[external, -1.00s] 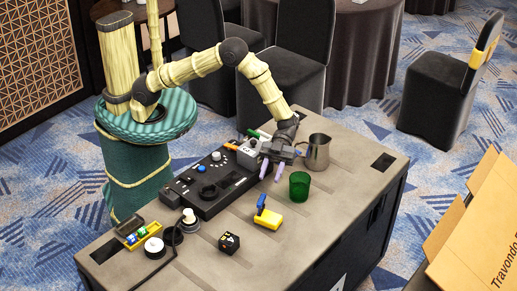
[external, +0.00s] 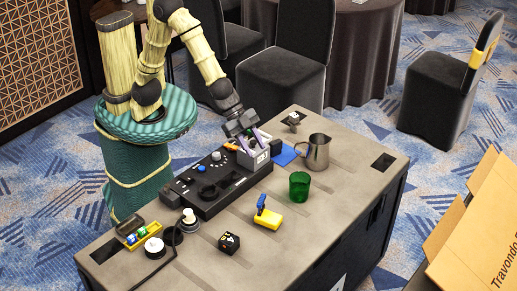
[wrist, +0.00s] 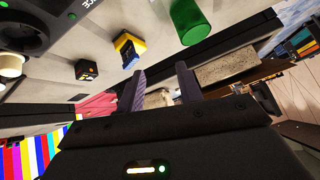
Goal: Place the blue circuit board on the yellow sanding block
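A flat blue piece, which looks like the blue circuit board (external: 284,156), lies on the table beside the right end of the black console. A yellow block (external: 272,222), likely the sanding block, lies near the table's middle with a small upright blue part at its left end. The block also shows in the wrist view (wrist: 129,60). My gripper (external: 257,139) is above the grey-white box at the console's right end, left of the blue piece. In the wrist view my gripper (wrist: 162,85) has its fingers apart with nothing seen between them.
A black cube (external: 229,243) sits nearer the front. Table around the yellow block is clear.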

